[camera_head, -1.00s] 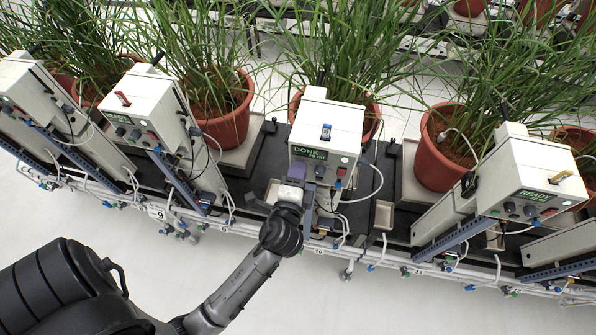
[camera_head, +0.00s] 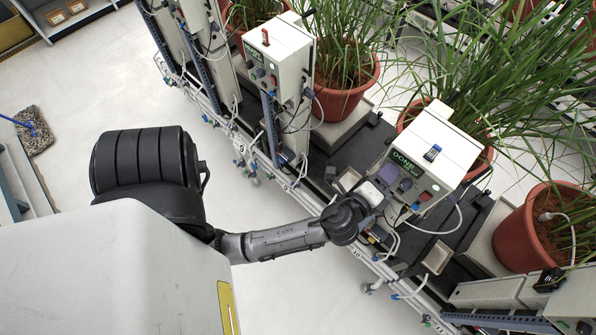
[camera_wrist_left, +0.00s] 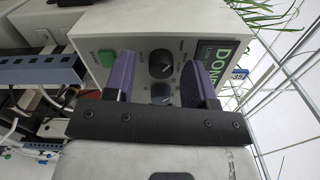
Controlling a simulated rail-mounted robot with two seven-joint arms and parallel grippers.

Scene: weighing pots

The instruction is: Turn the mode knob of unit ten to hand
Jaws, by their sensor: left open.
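Unit ten is a white box (camera_head: 440,140) with a green DONE display, on a bench beside a potted plant. In the left wrist view its front panel (camera_wrist_left: 140,48) carries an upper black knob (camera_wrist_left: 161,64), a lower dark knob (camera_wrist_left: 162,94) and a green button (camera_wrist_left: 107,57). I cannot read which knob is the mode knob. My left gripper (camera_head: 387,182) is at this panel. In the wrist view its purple fingers (camera_wrist_left: 160,78) are open, one on each side of the knobs, with gaps to them. The lower knob is partly hidden by the gripper body. My right gripper is out of view.
A similar unit (camera_head: 278,52) stands to the left, with cables. A red plant pot (camera_head: 525,245) stands to the right. A blue slotted bracket (camera_wrist_left: 40,70) lies close beside the fingers in the wrist view. White floor is clear in front of the bench.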

